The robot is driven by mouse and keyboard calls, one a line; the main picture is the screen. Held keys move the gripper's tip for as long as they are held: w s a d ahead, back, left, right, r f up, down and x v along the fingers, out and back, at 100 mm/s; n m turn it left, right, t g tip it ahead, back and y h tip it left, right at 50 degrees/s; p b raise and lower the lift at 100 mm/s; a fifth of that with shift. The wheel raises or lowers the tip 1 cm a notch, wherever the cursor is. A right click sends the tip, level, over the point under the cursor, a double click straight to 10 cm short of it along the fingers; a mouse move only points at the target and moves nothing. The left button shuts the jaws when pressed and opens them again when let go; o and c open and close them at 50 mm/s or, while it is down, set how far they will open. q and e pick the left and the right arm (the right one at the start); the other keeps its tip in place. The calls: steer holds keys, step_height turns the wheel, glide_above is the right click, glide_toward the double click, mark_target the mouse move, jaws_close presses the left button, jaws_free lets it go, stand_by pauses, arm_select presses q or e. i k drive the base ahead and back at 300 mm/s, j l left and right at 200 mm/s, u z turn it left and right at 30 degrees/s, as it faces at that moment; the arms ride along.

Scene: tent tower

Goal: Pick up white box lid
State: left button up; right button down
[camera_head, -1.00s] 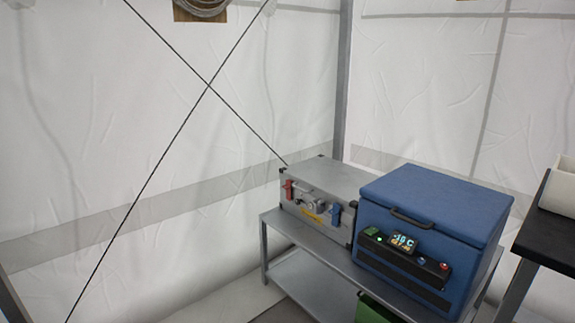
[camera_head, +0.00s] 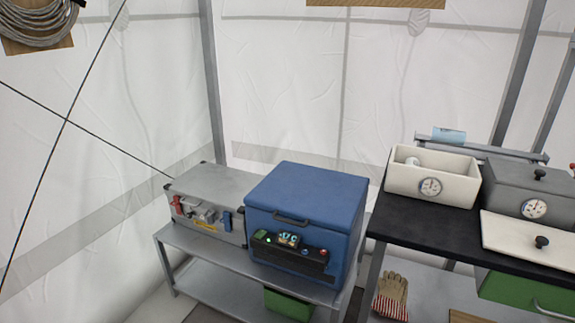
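The white box lid (camera_head: 520,238) is a flat cream panel with a black knob. It lies on the black tabletop (camera_head: 425,222) at the right, in front of the grey box, and is cut off by the picture's right edge. The open white box (camera_head: 425,186) with a round dial stands on the same tabletop, left of the lid, with a small white object (camera_head: 412,161) inside. Neither of my grippers shows in the head view.
A grey lidded box (camera_head: 525,186) with a dial stands behind the lid. A blue cooler (camera_head: 310,198) and a silver case (camera_head: 212,187) sit on a lower grey shelf unit at left. Gloves (camera_head: 391,294) and green boxes (camera_head: 288,307) are below. The black tabletop's front left is clear.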

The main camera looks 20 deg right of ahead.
mark_target(537, 239)
steer(key=z, duration=2.35)
